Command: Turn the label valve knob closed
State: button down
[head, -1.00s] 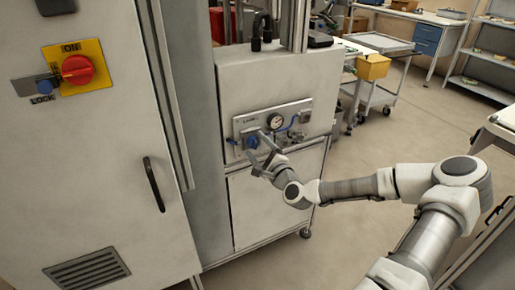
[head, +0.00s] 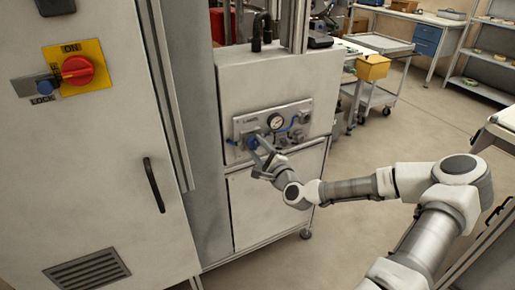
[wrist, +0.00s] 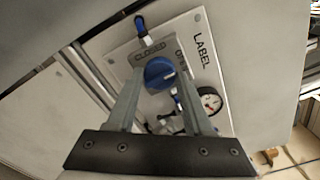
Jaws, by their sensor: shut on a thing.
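The blue label valve knob (wrist: 160,73) is on a grey plate (wrist: 201,82) marked LABEL, with CLOSED and OPEN lettering beside it in the wrist view. My gripper (wrist: 160,80) is shut on the knob, with one finger on each side. A pale mark shows on the knob's face, but I cannot tell for certain which word it points at. In the head view the knob (head: 251,141) shows partly behind my gripper (head: 259,149), on the front of the grey machine.
A round pressure gauge (wrist: 210,101) is on the plate close to my right finger. A tall cabinet (head: 105,190) with a red switch (head: 77,70) stands left. Open floor lies to the right.

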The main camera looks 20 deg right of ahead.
jog(key=n, duration=0.4)
jog(key=shift+n, duration=0.4)
jog(key=n+b, duration=0.1)
jog(key=n, duration=0.3)
jog(key=n+b, duration=0.2)
jog(key=n, duration=0.3)
jog(key=shift+f, duration=0.1)
jog(key=shift+n+b, duration=0.9)
jog(key=shift+n, duration=0.9)
jog(key=shift+c, duration=1.4)
grip_release()
